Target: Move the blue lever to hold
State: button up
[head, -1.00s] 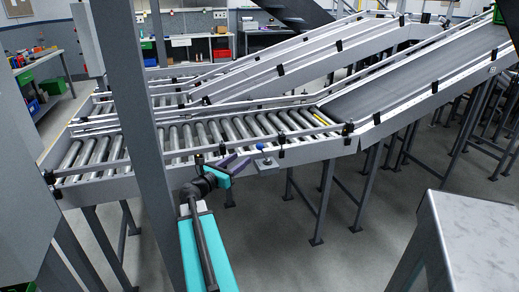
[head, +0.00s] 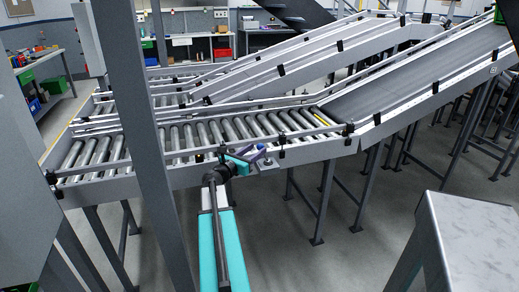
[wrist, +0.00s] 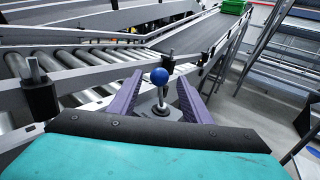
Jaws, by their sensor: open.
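The blue lever (wrist: 159,77) has a round blue knob on a thin metal stem rising from a small grey base. It stands on the side of the roller conveyor. In the wrist view my gripper (wrist: 160,84) is open, with one purple finger on each side of the lever; I see gaps between fingers and knob. In the head view my gripper (head: 256,155) is at the conveyor's near side rail, at the lever's place. The knob is mostly hidden there by the fingers. I cannot read any position marking for the lever.
The roller conveyor (head: 95,153) runs behind the lever and joins an inclined belt (head: 410,75) on the right. Dark clamps and posts line its rail. A grey column (head: 148,130) stands left of my arm. A grey box (head: 470,235) is at the lower right.

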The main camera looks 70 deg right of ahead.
aim_at(258, 148)
jog(key=shift+x, duration=2.1)
